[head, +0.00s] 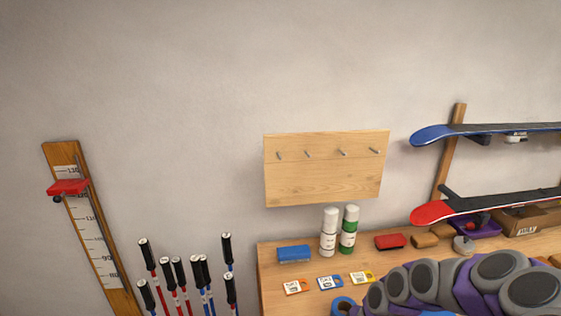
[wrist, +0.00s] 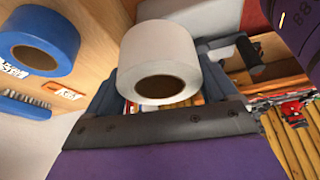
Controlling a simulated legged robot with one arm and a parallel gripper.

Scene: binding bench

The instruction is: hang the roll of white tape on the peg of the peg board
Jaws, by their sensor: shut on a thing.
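The roll of white tape (wrist: 158,50) is held in my gripper (wrist: 163,85), between its dark fingers in the wrist view. Its round hole faces the camera. The roll does not show in the head view, where my arm crosses the lower right corner and my gripper cannot be made out. The wooden peg board (head: 322,182) is fixed to the wall above the bench in the head view. Several thin metal pegs (head: 308,153) stick out in a row near its top, all bare. My gripper is away from the board.
A blue tape roll (wrist: 38,45) lies on the bench (head: 270,270); it also shows in the head view (head: 343,304). White bottle (head: 328,235) and green bottle (head: 348,232) stand just below the board. Ski poles (head: 205,280) stand left.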

